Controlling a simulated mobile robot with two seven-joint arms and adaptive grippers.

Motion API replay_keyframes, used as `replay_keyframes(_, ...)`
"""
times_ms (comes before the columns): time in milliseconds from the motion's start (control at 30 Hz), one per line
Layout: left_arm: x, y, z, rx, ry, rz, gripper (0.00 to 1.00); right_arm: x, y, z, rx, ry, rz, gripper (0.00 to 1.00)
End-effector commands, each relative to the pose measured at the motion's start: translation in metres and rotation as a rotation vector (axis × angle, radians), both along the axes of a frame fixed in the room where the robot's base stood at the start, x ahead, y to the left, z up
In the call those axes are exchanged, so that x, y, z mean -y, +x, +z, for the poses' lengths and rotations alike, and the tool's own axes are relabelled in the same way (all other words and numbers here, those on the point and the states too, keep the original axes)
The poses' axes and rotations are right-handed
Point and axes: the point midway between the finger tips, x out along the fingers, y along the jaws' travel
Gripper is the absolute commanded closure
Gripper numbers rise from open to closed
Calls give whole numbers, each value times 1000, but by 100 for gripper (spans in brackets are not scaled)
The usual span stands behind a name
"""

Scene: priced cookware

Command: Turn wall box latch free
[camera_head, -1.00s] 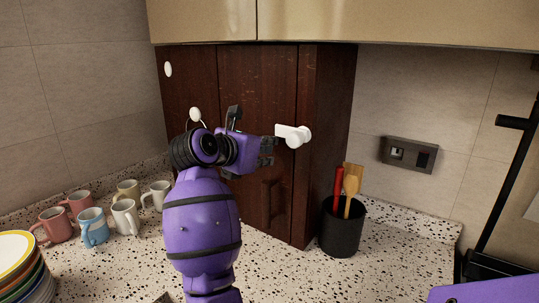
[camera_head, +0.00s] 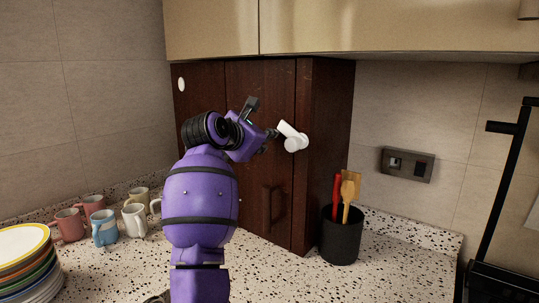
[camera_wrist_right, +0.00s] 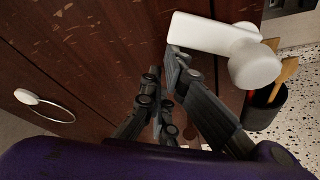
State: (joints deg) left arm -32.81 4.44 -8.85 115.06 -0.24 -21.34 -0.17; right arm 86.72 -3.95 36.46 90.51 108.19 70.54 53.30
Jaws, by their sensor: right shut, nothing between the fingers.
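The wall box (camera_head: 245,90) is a dark brown wooden cabinet under the upper cupboard. Its white latch (camera_head: 294,141) sits near the right edge of the front, with its arm tilted up and to the left from the round knob. My right gripper (camera_head: 268,141) is shut and empty, just left of the latch and below the tip of its arm. In the right wrist view, the gripper (camera_wrist_right: 167,72) points up at the white latch (camera_wrist_right: 215,38), its fingertips close under the arm's left end; I cannot tell whether they touch. My left gripper is not in view.
A black utensil pot (camera_head: 341,238) stands right of the box. Several mugs (camera_head: 104,230) and a plate stack (camera_head: 30,262) are at the left on the speckled counter. A wall socket (camera_head: 407,165) is at the right.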

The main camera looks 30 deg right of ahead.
Motion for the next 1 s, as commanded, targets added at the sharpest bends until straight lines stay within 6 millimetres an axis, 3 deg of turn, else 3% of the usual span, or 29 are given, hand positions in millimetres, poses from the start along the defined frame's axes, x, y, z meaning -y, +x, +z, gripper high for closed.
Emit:
replay_keyframes(300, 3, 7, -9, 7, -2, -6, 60, 1, -2, 26, 283, 117, 1, 100)
replay_keyframes(1000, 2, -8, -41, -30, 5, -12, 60, 12, -29, 69, 836, 346, 0, 100)
